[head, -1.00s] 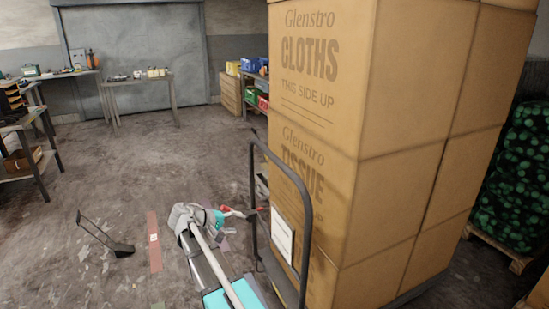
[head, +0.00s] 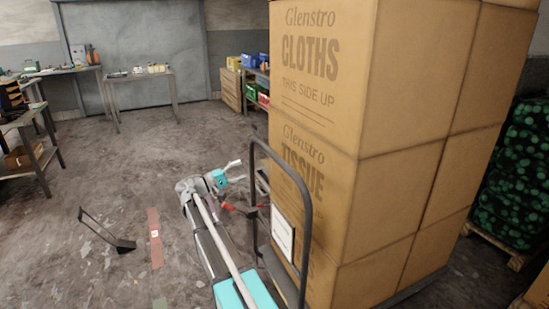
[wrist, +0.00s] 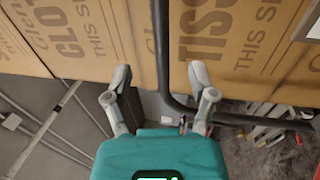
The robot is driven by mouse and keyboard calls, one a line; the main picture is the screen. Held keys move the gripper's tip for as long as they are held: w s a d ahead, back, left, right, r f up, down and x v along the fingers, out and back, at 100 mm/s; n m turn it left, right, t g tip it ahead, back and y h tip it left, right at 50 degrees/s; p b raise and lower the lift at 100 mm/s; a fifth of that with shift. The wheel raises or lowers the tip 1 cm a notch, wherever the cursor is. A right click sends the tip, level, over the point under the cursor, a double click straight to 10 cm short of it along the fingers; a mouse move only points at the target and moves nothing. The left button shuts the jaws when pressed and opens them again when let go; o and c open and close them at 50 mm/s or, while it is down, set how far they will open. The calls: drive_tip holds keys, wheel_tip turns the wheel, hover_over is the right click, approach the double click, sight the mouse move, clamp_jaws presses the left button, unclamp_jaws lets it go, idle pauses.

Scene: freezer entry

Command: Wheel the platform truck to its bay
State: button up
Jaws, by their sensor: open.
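The platform truck shows in the head view by its dark tubular handle (head: 308,215), which stands upright in front of a tall stack of brown cartons (head: 410,130). A white label plate (head: 283,235) hangs inside the handle frame. My gripper (head: 240,171) is just left of the handle, with its fingers apart and empty. In the wrist view my gripper (wrist: 160,88) is open, and the dark handle tube (wrist: 161,45) runs between the fingertips in the picture. I cannot tell whether they touch it. The truck's deck is mostly hidden by cartons.
A dark bent frame (head: 103,230) stands on the floor at left, beside a red floor strip (head: 154,238). Workbenches (head: 142,76) and a shelf with coloured bins (head: 256,80) stand at the back. A green wrapped pallet load (head: 513,170) is at right.

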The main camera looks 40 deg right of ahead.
sight(274, 157)
drive_tip(key=shift+d, duration=0.1)
drive_tip(key=shift+p+x, duration=1.35)
drive_tip(key=shift+x, duration=5.45)
clamp_jaws()
